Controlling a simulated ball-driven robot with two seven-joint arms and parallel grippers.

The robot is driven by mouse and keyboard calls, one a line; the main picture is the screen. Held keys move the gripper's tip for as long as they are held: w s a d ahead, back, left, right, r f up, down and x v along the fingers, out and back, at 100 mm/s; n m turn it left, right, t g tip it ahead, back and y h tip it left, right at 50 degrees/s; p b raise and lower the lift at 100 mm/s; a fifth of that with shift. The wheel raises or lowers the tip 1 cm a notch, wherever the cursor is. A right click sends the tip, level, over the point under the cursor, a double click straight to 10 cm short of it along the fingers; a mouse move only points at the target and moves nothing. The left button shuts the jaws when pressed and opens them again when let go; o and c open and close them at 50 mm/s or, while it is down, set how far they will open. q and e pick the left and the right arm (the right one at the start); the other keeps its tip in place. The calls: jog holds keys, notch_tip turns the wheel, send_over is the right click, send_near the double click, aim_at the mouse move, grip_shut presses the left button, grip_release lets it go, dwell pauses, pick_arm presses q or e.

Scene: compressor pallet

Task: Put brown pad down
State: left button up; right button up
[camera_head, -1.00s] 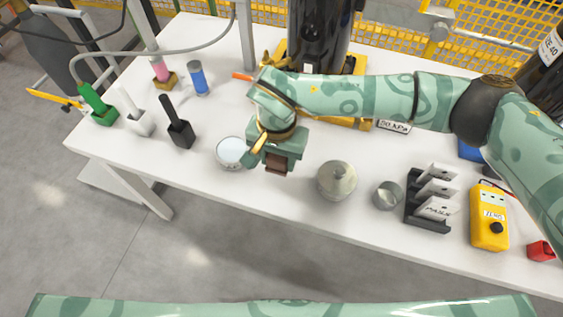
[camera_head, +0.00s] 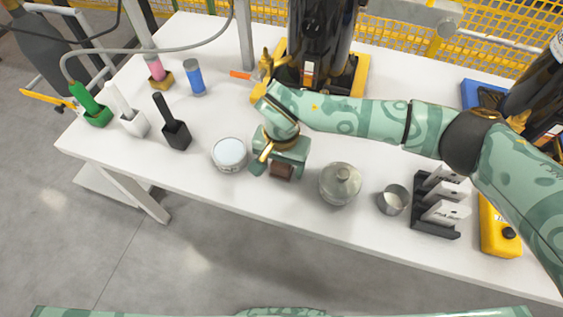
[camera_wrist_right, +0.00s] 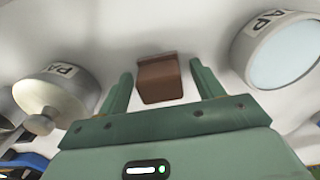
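The brown pad (camera_head: 281,171) is a small block between a round tin with a pale top (camera_head: 229,151) and a lidded metal tin (camera_head: 340,180). My right gripper (camera_head: 278,172) is over it, pointing down. In the right wrist view the pad (camera_wrist_right: 160,80) lies between the two green fingers of the right gripper (camera_wrist_right: 163,80), with a gap on each side. The gripper is open around the pad without gripping it. The pad appears to rest on the white table (camera_head: 215,195); its underside is hidden. My left gripper is not in view.
To the left stand a black holder (camera_head: 177,135), a white holder (camera_head: 134,122) and a green one (camera_head: 97,115). To the right are a small metal cup (camera_head: 392,200) and a black rack (camera_head: 437,232). The table's front edge is close to the pad.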

pick_arm(q)
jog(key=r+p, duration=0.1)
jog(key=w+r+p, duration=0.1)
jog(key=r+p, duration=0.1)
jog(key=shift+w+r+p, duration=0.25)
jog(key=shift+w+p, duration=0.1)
jog(key=shift+p, duration=0.05)
pick_arm(e)
notch_tip(320, 180, up, 12)
jog(key=shift+r, duration=0.2)
